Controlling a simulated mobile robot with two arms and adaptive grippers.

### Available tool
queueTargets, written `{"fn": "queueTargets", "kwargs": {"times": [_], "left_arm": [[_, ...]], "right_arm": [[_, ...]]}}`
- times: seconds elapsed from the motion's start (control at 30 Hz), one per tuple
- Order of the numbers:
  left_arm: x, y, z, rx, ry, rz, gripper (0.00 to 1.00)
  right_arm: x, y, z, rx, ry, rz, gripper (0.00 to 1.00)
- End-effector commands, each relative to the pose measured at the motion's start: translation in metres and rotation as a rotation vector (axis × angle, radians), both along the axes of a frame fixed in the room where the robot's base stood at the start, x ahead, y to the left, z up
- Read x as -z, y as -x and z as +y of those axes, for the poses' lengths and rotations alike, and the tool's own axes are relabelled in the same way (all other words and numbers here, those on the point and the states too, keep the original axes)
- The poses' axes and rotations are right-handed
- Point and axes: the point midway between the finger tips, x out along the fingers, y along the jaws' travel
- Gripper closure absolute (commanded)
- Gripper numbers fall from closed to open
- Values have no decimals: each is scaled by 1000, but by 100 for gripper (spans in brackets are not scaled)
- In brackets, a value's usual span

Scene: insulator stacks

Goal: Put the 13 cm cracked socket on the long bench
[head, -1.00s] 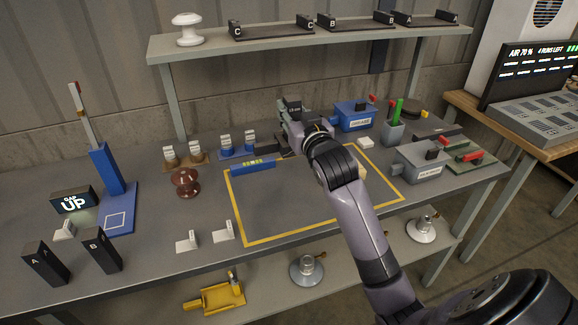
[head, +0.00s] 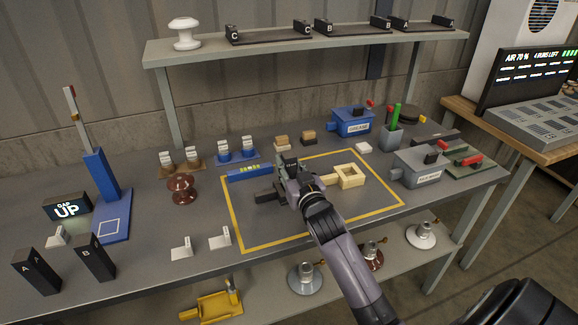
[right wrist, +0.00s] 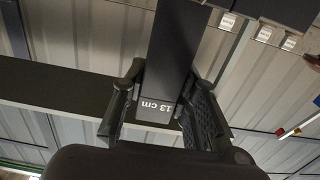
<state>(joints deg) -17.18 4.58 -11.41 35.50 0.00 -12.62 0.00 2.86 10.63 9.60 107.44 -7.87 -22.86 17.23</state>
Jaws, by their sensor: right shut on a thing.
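My right gripper (head: 284,180) is over the yellow-outlined area of the long grey bench (head: 140,262). In the right wrist view the right gripper (right wrist: 163,90) is shut on a dark bar-shaped socket (right wrist: 170,55) with a white "13 cm" label. The socket's label end is between the fingers, and I see no crack. In the head view the socket (head: 291,167) is small and partly merged with the dark gripper. I cannot tell whether it touches the bench. My left gripper is not in view.
A blue level (head: 250,172) and brown insulator (head: 182,188) are to the left. A blue box (head: 352,121) and grey box (head: 418,166) stand at the right. The front of the outlined area is clear.

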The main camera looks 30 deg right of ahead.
Motion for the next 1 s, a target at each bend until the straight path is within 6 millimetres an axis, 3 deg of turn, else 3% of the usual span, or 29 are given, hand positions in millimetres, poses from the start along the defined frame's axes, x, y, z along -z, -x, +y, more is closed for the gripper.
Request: {"fn": "queueTargets", "kwargs": {"times": [0.3,0.33,0.6,1.0], "left_arm": [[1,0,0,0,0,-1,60],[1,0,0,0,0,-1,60],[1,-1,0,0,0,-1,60],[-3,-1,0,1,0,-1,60]], "right_arm": [[-1,0,0,0,1,-7,100],[2,0,0,1,-1,0,72],[2,0,0,0,0,0,54],[-2,3,1,0,0,1,53]]}}
